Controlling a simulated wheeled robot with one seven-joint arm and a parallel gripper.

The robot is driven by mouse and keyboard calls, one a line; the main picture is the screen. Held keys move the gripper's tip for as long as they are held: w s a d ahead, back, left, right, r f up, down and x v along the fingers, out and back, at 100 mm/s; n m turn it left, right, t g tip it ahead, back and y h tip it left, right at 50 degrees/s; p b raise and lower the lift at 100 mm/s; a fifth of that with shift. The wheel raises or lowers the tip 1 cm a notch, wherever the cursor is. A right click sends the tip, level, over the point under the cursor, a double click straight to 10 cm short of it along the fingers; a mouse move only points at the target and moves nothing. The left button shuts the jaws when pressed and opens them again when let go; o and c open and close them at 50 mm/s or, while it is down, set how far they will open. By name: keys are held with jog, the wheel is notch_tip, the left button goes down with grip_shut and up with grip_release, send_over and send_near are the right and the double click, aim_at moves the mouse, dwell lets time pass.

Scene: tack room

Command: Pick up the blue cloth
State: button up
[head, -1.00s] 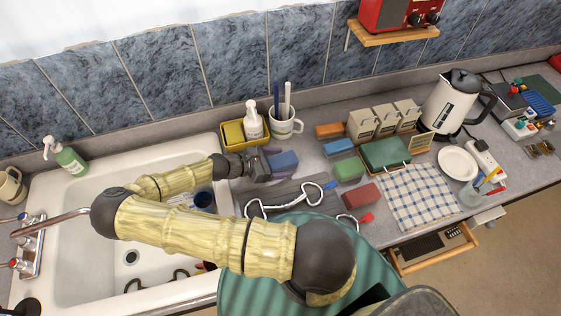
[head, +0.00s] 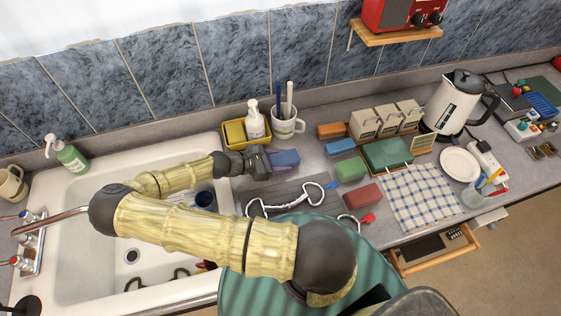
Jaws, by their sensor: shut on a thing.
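The blue cloth (head: 285,159) is a small, folded, blue-violet block shape above the counter, just right of the sink in the head view. My gripper (head: 268,160) comes in from the left over the sink and is shut on the cloth's left end. The jaws are small and dark here, and they hide that end of the cloth. How far the cloth is off the counter is hard to tell.
A yellow caddy (head: 235,134) with a soap bottle and a mug (head: 287,124) with brushes stand just behind. Blue (head: 340,147), green (head: 350,168) and red (head: 362,195) blocks lie to the right. A bridle bit (head: 290,202) lies in front. The sink (head: 70,220) is left.

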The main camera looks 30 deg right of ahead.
aim_at(280, 158)
notch_tip(280, 158, up, 17)
jog(key=b, duration=0.3)
jog(key=shift+r+b, duration=0.15)
jog(key=shift+b, duration=0.2)
jog(key=shift+a, duration=0.1)
